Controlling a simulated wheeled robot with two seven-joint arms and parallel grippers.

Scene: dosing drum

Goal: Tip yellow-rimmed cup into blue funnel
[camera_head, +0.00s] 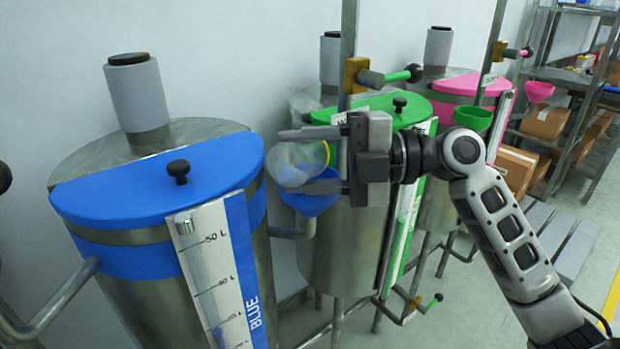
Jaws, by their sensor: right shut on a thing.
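A see-through cup (293,166) with a yellow rim (325,153) lies tilted on its side between the fingers of my right gripper (312,158). The gripper is shut on it, with the rim toward the gripper's palm. The blue funnel (311,201) is right below the cup, beside the blue drum (160,195); the lower finger overlaps its top edge, so I cannot tell the gap between cup and funnel. Whether the cup holds anything is unclear. My left gripper is not in view.
A green-lidded drum (340,235) stands behind the gripper, with a green funnel (473,120) at its right. A pink-lidded drum (468,86) and pink funnel (538,91) are farther back. A shelf with cardboard boxes (546,121) stands at right. Pipes and handles stick out between the drums.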

